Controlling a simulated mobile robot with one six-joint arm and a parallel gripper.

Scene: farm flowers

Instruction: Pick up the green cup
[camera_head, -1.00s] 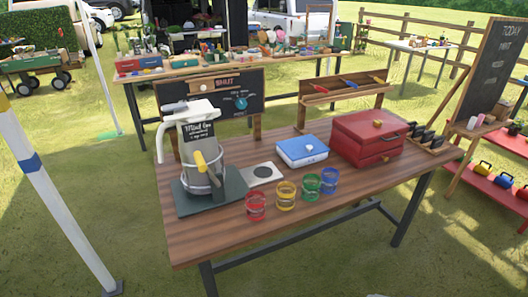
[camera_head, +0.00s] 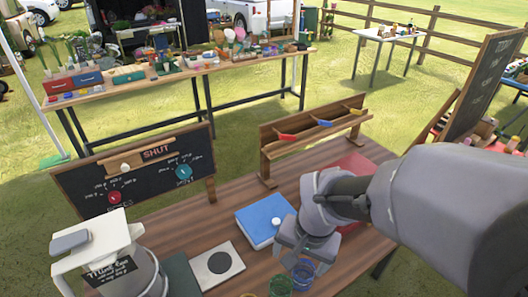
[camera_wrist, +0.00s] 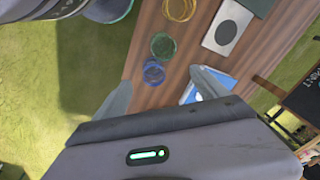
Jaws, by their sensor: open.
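The green cup (camera_head: 280,285) stands on the wooden table at the bottom edge of the head view, partly cut off. It shows whole in the wrist view (camera_wrist: 163,46), with the blue cup (camera_wrist: 153,72) close beside it and the yellow cup (camera_wrist: 180,9) on its other side. The blue cup also shows in the head view (camera_head: 302,274), under my arm's end. My gripper (camera_wrist: 160,90) is open and empty, its two fingers wide apart. In the wrist view the blue cup lies between the fingers and the green cup just beyond them. The gap in height cannot be told.
A blue-lidded box (camera_head: 262,220) and a white plate with a grey disc (camera_head: 220,265) lie on the table. A white and grey machine (camera_head: 110,262) stands at the left. The red chest (camera_head: 352,170) is mostly hidden behind my arm.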

